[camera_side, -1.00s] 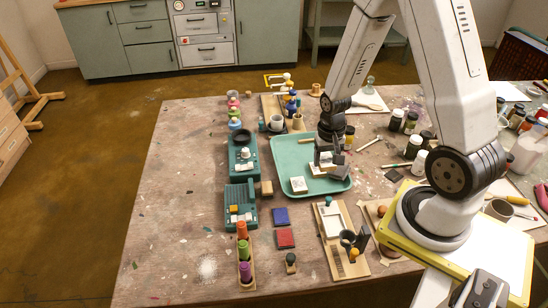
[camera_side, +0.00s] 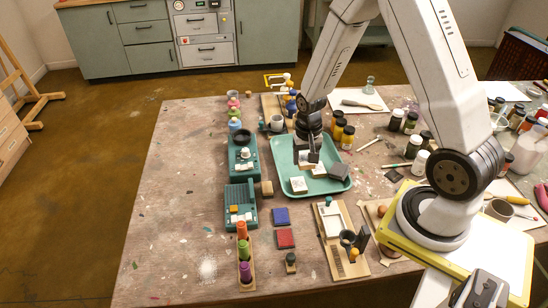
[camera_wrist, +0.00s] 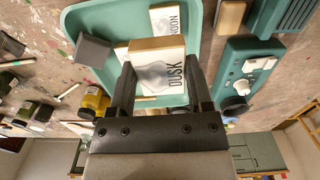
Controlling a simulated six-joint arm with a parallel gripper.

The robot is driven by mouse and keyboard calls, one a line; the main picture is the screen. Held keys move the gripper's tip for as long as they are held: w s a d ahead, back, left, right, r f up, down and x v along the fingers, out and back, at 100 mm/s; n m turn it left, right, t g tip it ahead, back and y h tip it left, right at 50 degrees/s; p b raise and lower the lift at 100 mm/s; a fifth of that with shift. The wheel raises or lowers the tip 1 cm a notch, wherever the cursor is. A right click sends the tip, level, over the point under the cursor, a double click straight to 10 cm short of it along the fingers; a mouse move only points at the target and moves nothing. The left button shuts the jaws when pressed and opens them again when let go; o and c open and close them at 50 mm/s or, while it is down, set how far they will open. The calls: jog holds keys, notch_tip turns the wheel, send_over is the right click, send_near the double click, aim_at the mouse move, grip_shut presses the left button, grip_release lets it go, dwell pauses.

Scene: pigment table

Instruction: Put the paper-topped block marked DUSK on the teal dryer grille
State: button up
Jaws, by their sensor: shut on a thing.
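The paper-topped block marked DUSK (camera_wrist: 160,72) is between the fingers of my gripper (camera_wrist: 160,62), which is shut on it. In the side view my gripper (camera_side: 313,156) holds it above the teal tray, where the block is partly hidden. The teal dryer grille (camera_side: 236,193) is the ribbed, empty-looking part of a teal unit left of and nearer than the tray. Its ribs also show at the top right of the wrist view (camera_wrist: 288,14).
The teal tray (camera_side: 283,158) holds a block marked NOON (camera_wrist: 168,18) and a dark grey block (camera_side: 338,172). A second teal unit with white knobs (camera_wrist: 252,72) stands left of the tray. Paint jars (camera_side: 347,137) stand behind the tray. A wooden block (camera_side: 266,188) lies beside the grille.

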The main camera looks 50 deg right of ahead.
jog(key=w+a+f, duration=0.2)
jog(key=w+a, duration=0.5)
jog(key=w, duration=0.1)
send_over(238, 196)
jog(key=shift+w+a+f, duration=0.1)
jog(key=shift+w+f, duration=0.05)
jog(key=shift+f, duration=0.25)
jog(key=shift+f, duration=0.15)
jog(key=shift+f, duration=1.85)
jog(key=shift+f, duration=1.1)
dwell(0.6)
jog(key=o, duration=1.3)
jog(key=shift+c, duration=0.2)
